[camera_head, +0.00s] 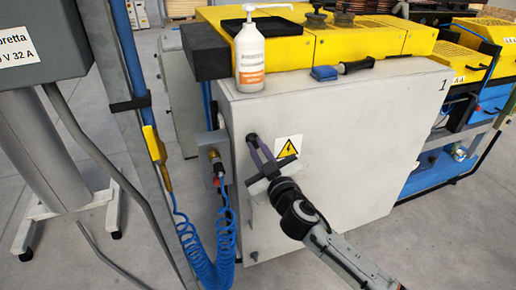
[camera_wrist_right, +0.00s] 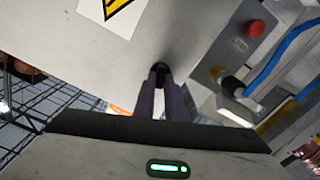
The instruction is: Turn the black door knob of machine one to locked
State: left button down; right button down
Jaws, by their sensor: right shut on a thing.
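Machine one is a grey cabinet (camera_head: 350,160) marked "1", with a yellow top. Its small black door knob (camera_head: 251,139) is on the door at the left, beside a yellow warning sign (camera_head: 287,148). My right gripper (camera_head: 256,148) reaches in from the lower right with its fingertips at the knob, shut on it. In the right wrist view, the dark fingers (camera_wrist_right: 160,95) meet at the black knob (camera_wrist_right: 160,69), which is mostly hidden between them. The knob's turned position cannot be told. My left gripper is not in view.
A blue coiled hose (camera_head: 207,262) hangs at the left.

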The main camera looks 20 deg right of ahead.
jog(key=n, duration=0.6)
jog(key=shift+n+p, duration=0.3)
jog(key=shift+p, duration=0.1)
jog(key=n, duration=0.4)
jog(key=shift+a+p, duration=0.1)
jog(key=shift+p, duration=0.3)
jog(key=shift+f+n, duration=0.1)
jog(key=shift+n, duration=1.3)
jog(key=c, duration=1.8)
grip_release()
